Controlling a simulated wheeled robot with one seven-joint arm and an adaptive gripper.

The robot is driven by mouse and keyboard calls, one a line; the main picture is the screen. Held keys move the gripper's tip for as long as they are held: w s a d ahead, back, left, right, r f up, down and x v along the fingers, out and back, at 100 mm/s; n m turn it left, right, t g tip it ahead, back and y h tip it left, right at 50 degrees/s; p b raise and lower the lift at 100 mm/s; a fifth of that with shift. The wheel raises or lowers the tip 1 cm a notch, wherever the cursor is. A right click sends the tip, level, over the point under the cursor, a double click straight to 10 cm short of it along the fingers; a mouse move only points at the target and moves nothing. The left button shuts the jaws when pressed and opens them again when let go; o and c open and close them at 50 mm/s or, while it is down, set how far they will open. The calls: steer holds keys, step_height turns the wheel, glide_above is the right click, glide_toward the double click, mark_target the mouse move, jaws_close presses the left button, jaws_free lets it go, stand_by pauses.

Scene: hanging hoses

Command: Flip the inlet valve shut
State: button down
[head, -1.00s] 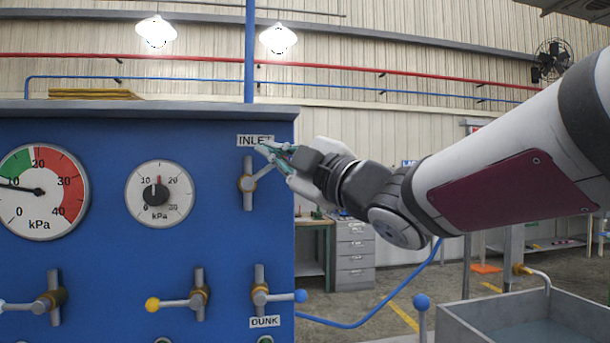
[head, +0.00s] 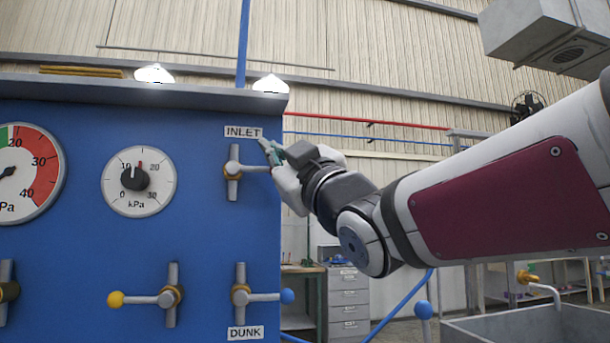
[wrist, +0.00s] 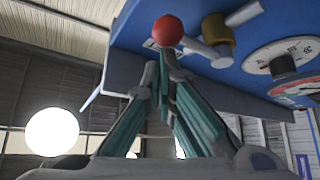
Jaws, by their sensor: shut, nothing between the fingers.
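The inlet valve (head: 233,170) is on the blue panel under the INLET label (head: 243,132). Its brass hub sits on a short vertical pipe. Its lever points right, about level, across the pipe. My gripper hides the lever's end in the head view. In the wrist view the lever ends in a red ball (wrist: 167,31), and the brass hub (wrist: 219,34) is to its right. My gripper (head: 268,147) is shut and empty at the lever's end. In the wrist view its closed fingertips (wrist: 166,58) overlap the ball's edge; I cannot tell if they touch.
Below are a yellow-ended valve (head: 168,297) and the blue-ended DUNK valve (head: 241,294). A dial (head: 139,181) and a larger gauge (head: 30,176) are to the left. A metal tank (head: 540,325) stands at lower right.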

stand_by(0.8)
steer(key=s+d+f, duration=0.2)
steer(key=s+d, duration=0.1)
steer(key=s, duration=0.5)
steer(key=shift+s+d, duration=0.25)
steer(key=shift+s, duration=0.1)
steer(key=shift+f, duration=0.1)
steer(key=shift+w, duration=0.1)
